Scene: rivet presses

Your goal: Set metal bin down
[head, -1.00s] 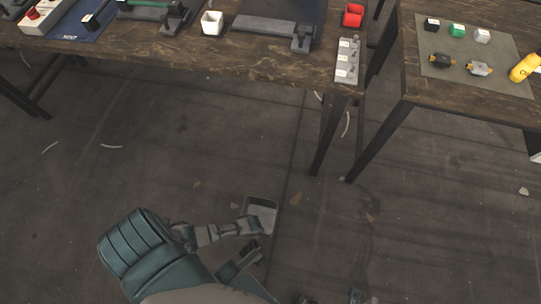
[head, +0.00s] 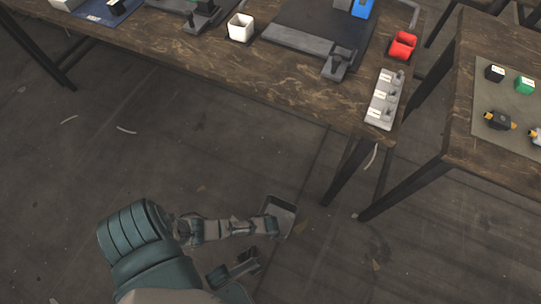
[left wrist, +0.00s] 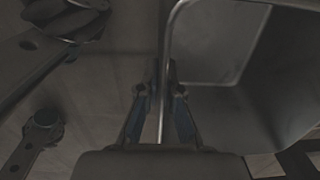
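The metal bin (head: 284,212) is a small grey open-topped box, held in the air beyond the front of the table with floor seen behind it. My left gripper (head: 262,226) is at its left side. In the left wrist view, the fingers of my left gripper (left wrist: 164,100) are closed on the thin rim wall of the metal bin (left wrist: 275,95), one finger on each side. The bin's open inside faces up and looks empty as far as it shows.
The wooden table (head: 290,80) holds a white bin (head: 241,27), a red bin (head: 402,46), a blue bin (head: 361,8) and a grey labelled block (head: 384,99) near its right front corner. A second table (head: 500,160) stands at right past a gap. The floor is mostly clear.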

